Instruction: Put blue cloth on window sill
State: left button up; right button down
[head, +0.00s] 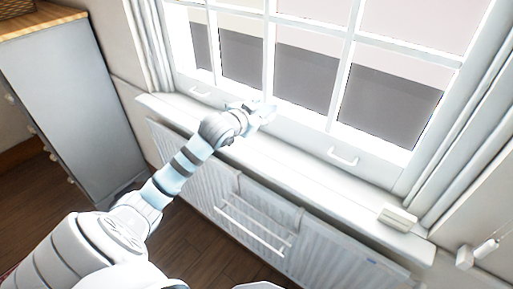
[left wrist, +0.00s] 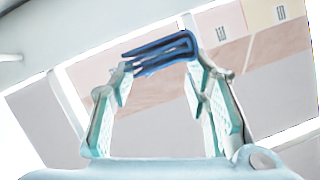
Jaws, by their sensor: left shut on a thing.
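The blue cloth (left wrist: 160,52) is folded in layers and sits between the fingertips of my left gripper (left wrist: 158,68) in the left wrist view. The gripper is shut on it. In the head view my left gripper (head: 262,112) is above the white window sill (head: 290,172), near the window frame. The cloth is hard to make out there, mostly hidden by the gripper. I cannot tell how high the cloth is above the sill. My right gripper is not in view.
A white radiator (head: 325,250) with a towel rail (head: 250,228) hangs below the sill. A small pale box (head: 397,219) lies at the sill's right end. A grey cabinet (head: 65,95) stands at left. White window handles (head: 343,157) stick out. The sill's middle is clear.

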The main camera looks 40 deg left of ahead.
aim_at(260, 155)
pick_arm(q)
notch_tip(260, 155, down, 15)
jog(key=b, duration=0.2)
jog(key=shift+r+b, duration=0.1)
jog(key=shift+b, duration=0.3)
jog(key=o, duration=0.6)
jog(key=shift+c, duration=0.2)
jog(key=o, duration=0.5)
jog(key=shift+c, duration=0.2)
